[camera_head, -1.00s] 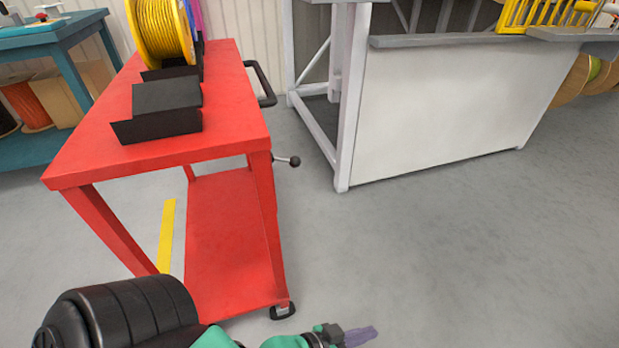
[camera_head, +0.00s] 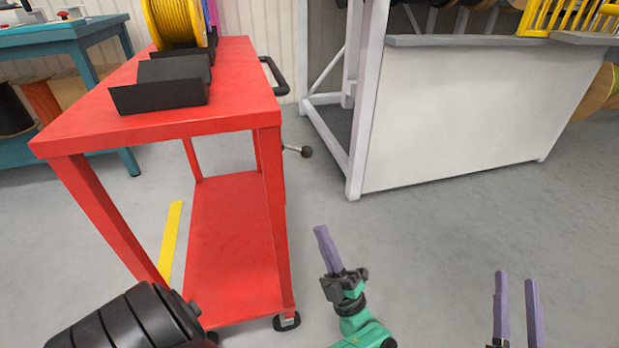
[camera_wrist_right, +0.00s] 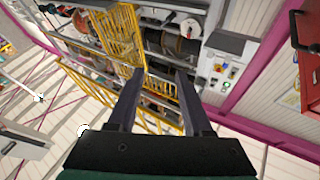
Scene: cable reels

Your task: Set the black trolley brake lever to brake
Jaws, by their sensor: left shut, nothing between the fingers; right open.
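The brake lever (camera_head: 306,152) is a short metal rod with a dark ball knob. It sticks out to the right from the side of the red trolley (camera_head: 200,120), below its top. My left gripper (camera_head: 321,230) is shut and empty. In the head view its purple fingers point up, below the lever and right of the trolley's near leg, apart from both. My right gripper (camera_head: 516,278) is open and empty at the lower right. Its two fingers also show in the right wrist view (camera_wrist_right: 158,72), where I cannot make out the lever.
A yellow cable reel (camera_head: 180,22) and black holders (camera_head: 160,95) are on the trolley top. A black handle (camera_head: 276,75) sticks out near its far end. A white-panelled bench (camera_head: 460,120) stands to the right. Grey floor (camera_head: 430,240) between is clear. A teal table (camera_head: 70,38) is at left.

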